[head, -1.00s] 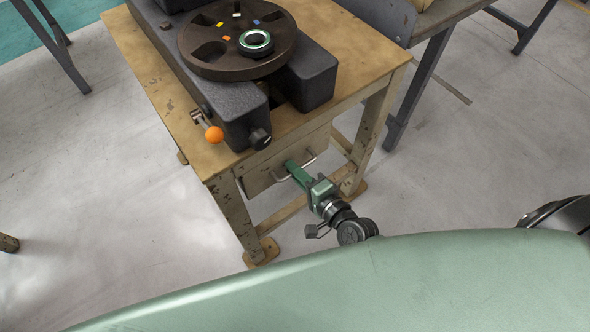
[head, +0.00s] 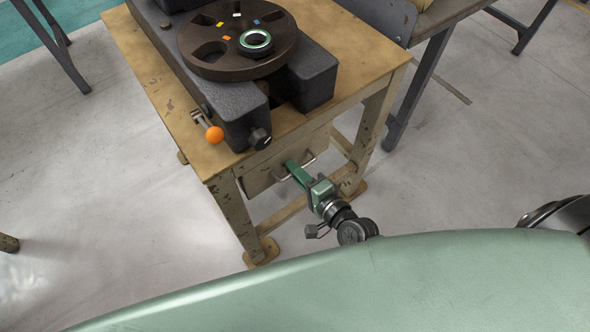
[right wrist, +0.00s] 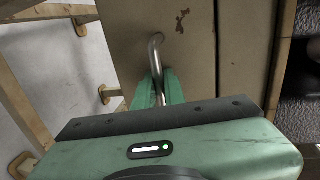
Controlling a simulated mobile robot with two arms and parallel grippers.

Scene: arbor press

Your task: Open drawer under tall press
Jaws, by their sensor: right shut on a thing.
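The drawer (head: 257,181) sits under the top of the wooden press table, with a metal bar handle on its front. In the head view its front looks about level with the table frame. My right gripper (head: 292,168) is at the handle (head: 281,178). In the right wrist view the green fingers (right wrist: 160,88) are shut on the handle (right wrist: 155,52), and the worn drawer front (right wrist: 180,25) lies just beyond. The press (head: 235,100) stands on the table above, with a dark round plate (head: 215,62). My left gripper is not in view.
An orange-knobbed lever (head: 214,134) sticks out at the press's left side. The table legs (head: 238,215) stand on either side of the drawer. A grey-legged bench (head: 425,85) stands to the right. The floor in front is clear.

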